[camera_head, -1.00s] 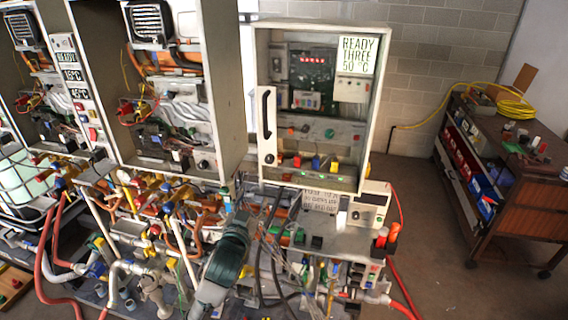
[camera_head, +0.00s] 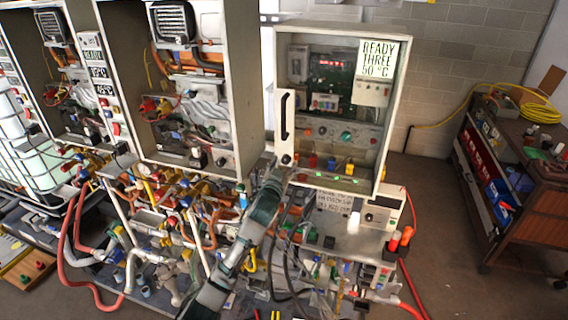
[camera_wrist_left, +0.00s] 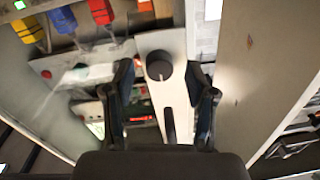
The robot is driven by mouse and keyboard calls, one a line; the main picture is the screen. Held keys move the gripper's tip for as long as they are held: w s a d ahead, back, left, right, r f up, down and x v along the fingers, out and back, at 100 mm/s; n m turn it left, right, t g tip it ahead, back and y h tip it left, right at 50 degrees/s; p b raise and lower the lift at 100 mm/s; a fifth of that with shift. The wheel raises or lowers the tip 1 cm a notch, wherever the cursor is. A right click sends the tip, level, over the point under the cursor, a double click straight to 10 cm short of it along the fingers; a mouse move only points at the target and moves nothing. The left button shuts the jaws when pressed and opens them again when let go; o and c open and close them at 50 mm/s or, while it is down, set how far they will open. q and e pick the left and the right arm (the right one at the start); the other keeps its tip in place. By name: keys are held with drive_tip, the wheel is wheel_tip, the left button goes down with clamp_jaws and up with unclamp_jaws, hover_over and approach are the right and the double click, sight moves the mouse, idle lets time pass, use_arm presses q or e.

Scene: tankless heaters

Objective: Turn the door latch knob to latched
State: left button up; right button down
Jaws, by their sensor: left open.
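The door latch knob (camera_head: 286,159) is a dark round knob low on the white door strip of the right-hand cabinet. In the left wrist view the knob (camera_wrist_left: 159,65) has a small pale mark on its lower part. My left gripper (camera_head: 277,170) is just below the knob in the head view. In the wrist view its two open fingers (camera_wrist_left: 160,80) stand on either side of the white strip and knob, with gaps visible. Whether they are level with the knob in depth I cannot tell. The right gripper is not in view.
A dark slotted handle (camera_head: 287,115) is above the knob on the same strip. The cabinet (camera_head: 387,120) has a "READY THREE 50 °C" sign (camera_head: 376,59). Pipes and hoses crowd the space below. A brown cart (camera_head: 530,205) stands right, with open floor before it.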

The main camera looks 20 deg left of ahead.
use_arm(q)
drive_tip(key=shift+w, duration=0.25)
clamp_jaws()
